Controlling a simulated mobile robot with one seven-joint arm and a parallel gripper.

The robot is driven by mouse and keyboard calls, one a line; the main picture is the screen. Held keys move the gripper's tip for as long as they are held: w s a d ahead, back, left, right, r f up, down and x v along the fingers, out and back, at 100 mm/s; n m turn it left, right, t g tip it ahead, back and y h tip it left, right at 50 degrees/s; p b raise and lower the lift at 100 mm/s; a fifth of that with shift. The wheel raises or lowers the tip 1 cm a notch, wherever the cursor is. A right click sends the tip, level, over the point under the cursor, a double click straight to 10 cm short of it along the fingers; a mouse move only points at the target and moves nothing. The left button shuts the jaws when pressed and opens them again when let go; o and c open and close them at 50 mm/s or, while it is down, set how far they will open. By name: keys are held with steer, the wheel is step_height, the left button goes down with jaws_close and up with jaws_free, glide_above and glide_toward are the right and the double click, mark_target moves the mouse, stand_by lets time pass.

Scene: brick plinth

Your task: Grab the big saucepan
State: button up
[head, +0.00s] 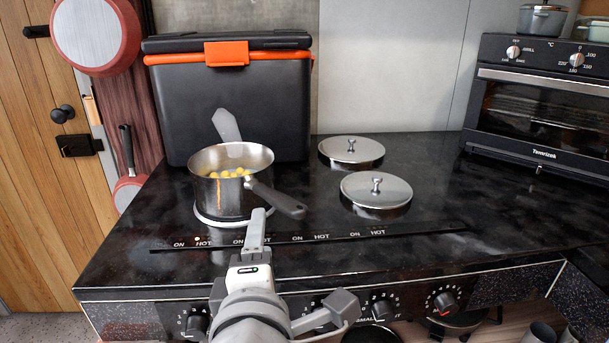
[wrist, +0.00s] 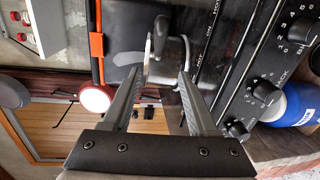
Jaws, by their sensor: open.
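The big saucepan (head: 226,200) is shiny steel with a dark grey handle (head: 280,200) pointing to the lower right. It stands on the left hob plate and holds several yellow pieces. A flat grey piece (head: 227,126) rises behind its rim; I cannot tell if it is a utensil or part of the pan. My gripper (head: 256,222) is in front of the pan, near the handle. In the wrist view, my gripper (wrist: 162,76) has its two fingers apart, with nothing held between them. The saucepan (wrist: 172,66) shows beyond the fingertips, partly hidden by its handle (wrist: 160,38).
A black cool box (head: 235,105) with an orange latch stands close behind the pan. Two round steel lids (head: 351,150) (head: 376,190) cover hob plates to the right. A black oven (head: 540,110) is at the right. Red pans (head: 97,35) hang at the left. Knobs line the stove front.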

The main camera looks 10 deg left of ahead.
steer(key=w+p, duration=0.1)
steer(key=p, duration=0.4)
glide_toward(265, 184)
steer(key=shift+s+d+f, duration=0.15)
steer(key=shift+d+f, duration=0.05)
steer(key=shift+f, duration=0.25)
steer(key=shift+w+a+p, duration=0.15)
steer(key=shift+w+p, duration=0.4)
steer(key=shift+p, duration=0.45)
steer(key=p+x, duration=0.1)
steer(key=p, duration=0.2)
steer(key=shift+w+f+p, duration=0.1)
steer(key=shift+w+p, duration=0.15)
steer(key=shift+p, duration=0.05)
steer(key=shift+w+a+f+b, duration=0.1)
steer(key=shift+w+f+b, duration=0.1)
steer(key=shift+w, duration=0.25)
steer(key=shift+w+a+f+b, duration=0.1)
steer(key=shift+w+f+b, duration=0.1)
steer(key=shift+w, duration=0.25)
steer(key=x, duration=0.3)
steer(key=b+x, duration=0.1)
steer(key=x, duration=0.1)
steer(key=shift+w+a+r+b, duration=0.2)
steer(key=shift+w+b, duration=0.1)
steer(key=shift+w, duration=0.1)
jaws_close()
steer(key=shift+r, duration=0.15)
